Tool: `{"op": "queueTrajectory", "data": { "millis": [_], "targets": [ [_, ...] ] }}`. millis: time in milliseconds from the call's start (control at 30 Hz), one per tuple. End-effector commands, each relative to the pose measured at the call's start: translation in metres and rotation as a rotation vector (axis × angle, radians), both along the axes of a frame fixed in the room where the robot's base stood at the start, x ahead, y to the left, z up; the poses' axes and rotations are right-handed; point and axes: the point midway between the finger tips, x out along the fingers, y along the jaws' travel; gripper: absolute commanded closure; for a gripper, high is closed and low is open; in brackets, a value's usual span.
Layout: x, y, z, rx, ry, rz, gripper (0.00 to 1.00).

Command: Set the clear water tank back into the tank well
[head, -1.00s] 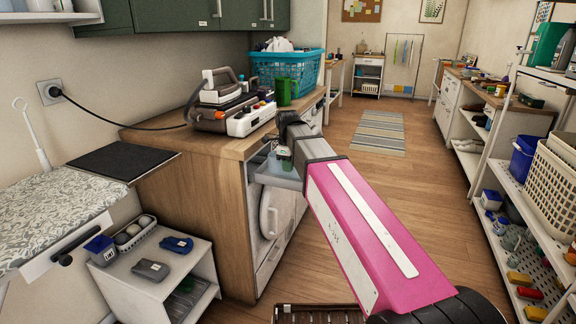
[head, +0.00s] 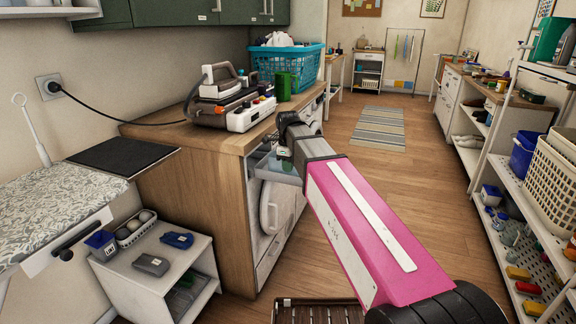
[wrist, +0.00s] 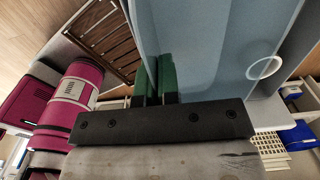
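The clear water tank (head: 272,166) is a bluish see-through box in front of the wooden counter's side, below its top edge. It fills much of the wrist view (wrist: 205,50), with a pale ring (wrist: 265,67) on it. My gripper's green fingers (wrist: 155,78) are close together at the tank's edge and appear shut on it. In the head view my wrist hides most of the fingers. The grey and white steam iron station (head: 235,108) stands on the counter, up and left of the tank. I cannot make out its tank well.
The counter (head: 190,140) also holds a green container (head: 287,85) and a teal laundry basket (head: 270,62). A black cord runs to the wall socket. A round white appliance door (head: 272,207) is below the tank. A slatted crate (head: 318,312) lies below my arm. The floor to the right is clear.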

Motion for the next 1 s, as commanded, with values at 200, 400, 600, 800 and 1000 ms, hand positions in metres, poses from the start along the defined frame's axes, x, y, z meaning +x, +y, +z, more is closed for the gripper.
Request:
{"op": "queueTrajectory", "data": {
  "millis": [200,400,600,800,1000],
  "targets": [
    [0.000,0.000,-0.005,0.000,0.000,0.000,1.00],
    [0.000,0.000,-0.009,0.000,0.000,0.000,1.00],
    [0.000,0.000,-0.013,0.000,0.000,0.000,1.00],
    [0.000,0.000,-0.017,0.000,0.000,0.000,1.00],
    [0.000,0.000,-0.020,0.000,0.000,0.000,0.81]
  ]
}}
